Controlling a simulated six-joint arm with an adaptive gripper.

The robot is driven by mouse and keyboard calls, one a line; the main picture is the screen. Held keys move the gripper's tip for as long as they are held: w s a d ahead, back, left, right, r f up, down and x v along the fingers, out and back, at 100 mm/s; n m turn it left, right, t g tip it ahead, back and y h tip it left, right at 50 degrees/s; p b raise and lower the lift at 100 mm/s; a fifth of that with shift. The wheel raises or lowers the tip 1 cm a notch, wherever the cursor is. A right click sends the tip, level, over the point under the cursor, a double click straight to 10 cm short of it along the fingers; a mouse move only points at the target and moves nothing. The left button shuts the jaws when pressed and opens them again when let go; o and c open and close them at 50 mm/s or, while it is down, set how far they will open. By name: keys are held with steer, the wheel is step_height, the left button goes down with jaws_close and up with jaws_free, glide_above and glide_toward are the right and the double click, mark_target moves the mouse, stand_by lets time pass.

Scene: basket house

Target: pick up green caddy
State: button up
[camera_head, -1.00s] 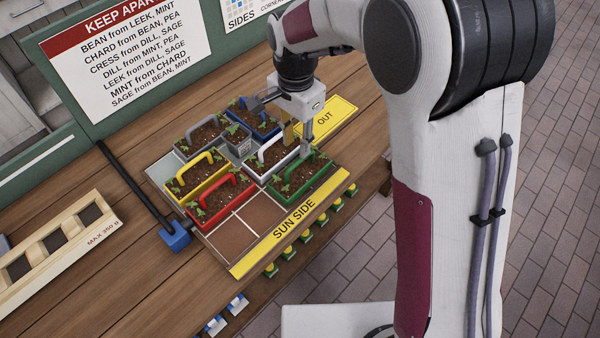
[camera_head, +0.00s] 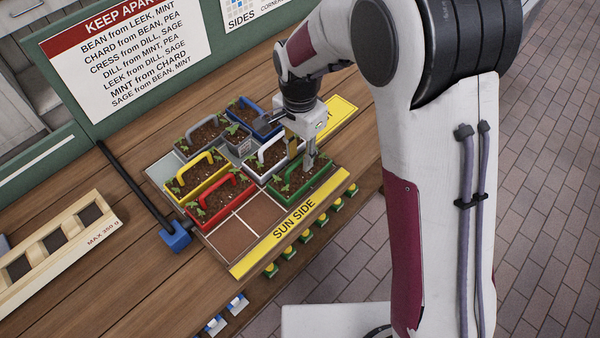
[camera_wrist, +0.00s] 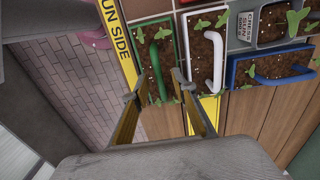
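The green caddy (camera_head: 318,184) stands on the near right part of the tray, holding soil and seedlings, with a green handle (camera_head: 291,176) arching over it. In the wrist view the green caddy (camera_wrist: 153,60) lies just beyond my fingertips, its handle (camera_wrist: 154,70) between the lines of the two fingers. I cannot tell whether a fingertip touches the caddy.
The white caddy (camera_head: 259,174) stands close beside the green one. Red (camera_head: 233,224), yellow (camera_head: 177,191), grey (camera_head: 183,151) and blue (camera_head: 243,110) caddies share the tray. A yellow "SUN SIDE" strip (camera_head: 255,260) edges the tray. Empty brown cells (camera_head: 262,213) lie near the front.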

mark_target(300, 169)
steer(key=shift+f, duration=1.2)
jaws_close()
